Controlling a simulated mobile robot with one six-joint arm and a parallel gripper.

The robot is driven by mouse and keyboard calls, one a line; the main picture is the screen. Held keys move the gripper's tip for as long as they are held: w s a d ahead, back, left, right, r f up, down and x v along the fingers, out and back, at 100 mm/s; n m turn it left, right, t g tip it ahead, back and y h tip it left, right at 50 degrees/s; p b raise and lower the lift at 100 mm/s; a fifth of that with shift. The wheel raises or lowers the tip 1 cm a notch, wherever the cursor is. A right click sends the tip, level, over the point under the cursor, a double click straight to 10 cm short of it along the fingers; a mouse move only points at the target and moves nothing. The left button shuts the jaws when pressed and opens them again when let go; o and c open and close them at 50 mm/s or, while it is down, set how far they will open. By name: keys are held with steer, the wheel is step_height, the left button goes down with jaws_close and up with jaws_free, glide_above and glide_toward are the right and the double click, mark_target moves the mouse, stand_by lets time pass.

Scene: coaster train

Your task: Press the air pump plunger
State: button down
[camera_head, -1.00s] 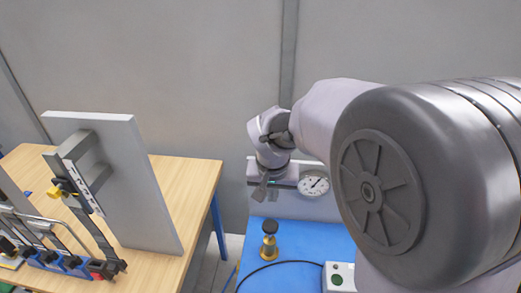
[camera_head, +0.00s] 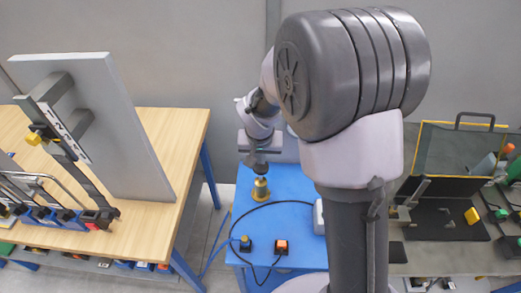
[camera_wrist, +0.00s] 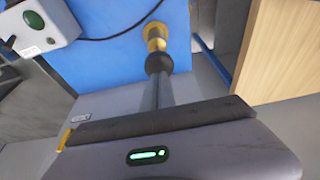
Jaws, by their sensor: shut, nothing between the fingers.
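The air pump (camera_head: 261,188) is a small brass-coloured cylinder standing on the blue table. In the wrist view its brass body (camera_wrist: 155,36) shows with the round black plunger knob (camera_wrist: 158,63) at its near end. My gripper (camera_head: 261,167) is right above the pump, pointing down. In the wrist view my gripper's shut fingers (camera_wrist: 161,78) line up with the knob and their tips overlap it. I cannot tell whether they touch it or how far the plunger is down. The knob is mostly hidden in the head view.
A wooden table (camera_head: 190,135) with an upright grey panel (camera_head: 125,130) stands left. A cluttered bench (camera_head: 440,262) is at right.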

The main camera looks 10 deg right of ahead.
mark_target(261, 170)
steer(key=shift+f, duration=0.65)
step_height(261, 170, down, 6)
steer(key=b, duration=0.6)
steer(key=shift+s+b, duration=0.1)
steer(key=shift+b, duration=0.3)
steer(key=shift+s+r, duration=0.1)
steer(key=shift+s, duration=0.15)
